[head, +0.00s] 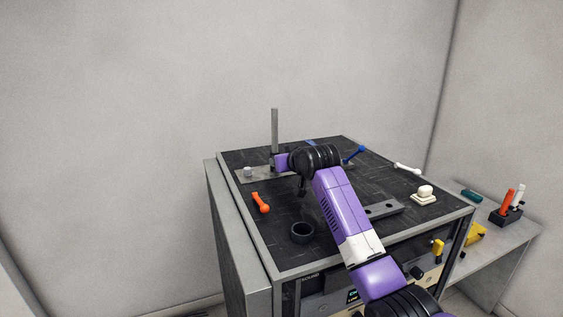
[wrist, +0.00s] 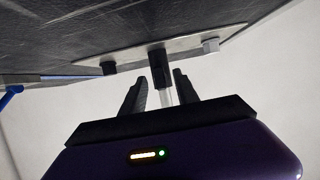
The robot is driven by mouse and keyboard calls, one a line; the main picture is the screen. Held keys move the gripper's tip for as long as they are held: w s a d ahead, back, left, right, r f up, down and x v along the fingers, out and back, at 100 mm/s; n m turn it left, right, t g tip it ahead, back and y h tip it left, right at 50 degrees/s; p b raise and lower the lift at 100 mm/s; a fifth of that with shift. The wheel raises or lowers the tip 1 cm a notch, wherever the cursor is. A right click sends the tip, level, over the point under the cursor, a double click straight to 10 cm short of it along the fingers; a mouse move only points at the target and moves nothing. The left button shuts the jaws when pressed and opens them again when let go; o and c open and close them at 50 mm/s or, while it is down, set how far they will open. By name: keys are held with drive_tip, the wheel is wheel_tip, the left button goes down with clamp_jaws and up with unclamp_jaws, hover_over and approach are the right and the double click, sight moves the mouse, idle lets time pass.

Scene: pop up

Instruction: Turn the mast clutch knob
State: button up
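A grey upright mast (head: 275,128) rises from a flat metal plate (head: 258,178) at the back left of the dark worktop. In the wrist view the plate (wrist: 135,55) bears a dark collar (wrist: 160,65) at the mast's foot, a small dark knob (wrist: 108,68) and a pale knob (wrist: 211,45). The pale knob also shows in the head view (head: 248,172). No label tells which is the clutch knob. My gripper (wrist: 160,85) is open, its fingers apart, with the collar and pale mast seen between them. I see no contact. The head view hides the fingertips behind my wrist.
An orange handle (head: 261,203) and a black ring (head: 302,232) are on the worktop's near left. A side shelf (head: 500,240) holds tools.

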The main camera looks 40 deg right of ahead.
drive_tip(key=shift+b+v, duration=1.05)
drive_tip(key=shift+v, duration=2.85)
